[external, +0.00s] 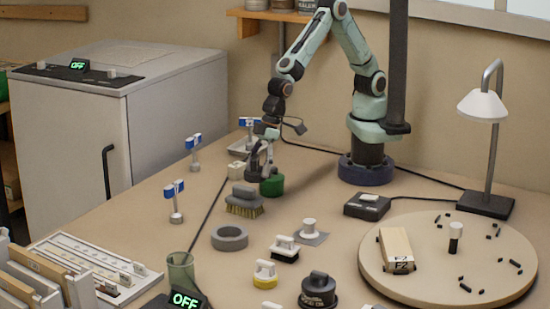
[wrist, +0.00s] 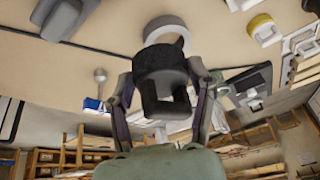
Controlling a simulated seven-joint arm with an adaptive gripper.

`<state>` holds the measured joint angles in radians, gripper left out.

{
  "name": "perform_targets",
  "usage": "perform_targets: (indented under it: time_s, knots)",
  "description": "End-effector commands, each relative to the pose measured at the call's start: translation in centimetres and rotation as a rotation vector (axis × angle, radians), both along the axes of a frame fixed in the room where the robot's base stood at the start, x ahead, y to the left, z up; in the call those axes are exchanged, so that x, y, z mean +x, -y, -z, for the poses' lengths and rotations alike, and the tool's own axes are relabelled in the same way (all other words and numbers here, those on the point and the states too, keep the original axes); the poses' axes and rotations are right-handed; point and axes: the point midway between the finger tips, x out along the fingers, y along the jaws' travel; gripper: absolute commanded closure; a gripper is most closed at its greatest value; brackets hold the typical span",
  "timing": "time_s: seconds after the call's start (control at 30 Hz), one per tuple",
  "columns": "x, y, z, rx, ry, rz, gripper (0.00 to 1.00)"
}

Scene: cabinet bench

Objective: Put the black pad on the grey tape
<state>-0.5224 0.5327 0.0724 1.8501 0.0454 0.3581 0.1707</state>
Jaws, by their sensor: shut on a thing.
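The grey tape (external: 230,237) lies flat on the bench as a thick ring. In the wrist view the tape (wrist: 163,24) shows beyond my fingers, partly hidden. A black pad (external: 285,254) with a white handle stands on the bench right of the tape, apart from it and from my gripper. My gripper (external: 264,172) is at the back of the bench, fingers down. In the wrist view my gripper (wrist: 165,100) is shut on a dark thing (wrist: 155,62) with a squared handle. A green round thing (external: 272,185) shows at the fingertips; I cannot tell if it is the held one.
A brush (external: 243,203) stands between my gripper and the tape. A yellow pad (external: 265,275), a white knob on a grey square (external: 309,230) and a dark round pot (external: 318,291) stand nearby. A round board (external: 455,278) is at right. Blue-topped stands (external: 175,202) are at left.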

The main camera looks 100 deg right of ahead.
Motion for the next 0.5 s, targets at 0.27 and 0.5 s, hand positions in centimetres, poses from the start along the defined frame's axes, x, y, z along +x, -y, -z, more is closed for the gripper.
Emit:
perform_targets:
  time_s: [0.27, 0.5]
  knots:
    - [5.6, -3.6, 4.9, -0.001, -0.002, 0.000, 0.73]
    - [7.3, -4.6, 7.3, 0.000, -0.001, 0.000, 0.73]
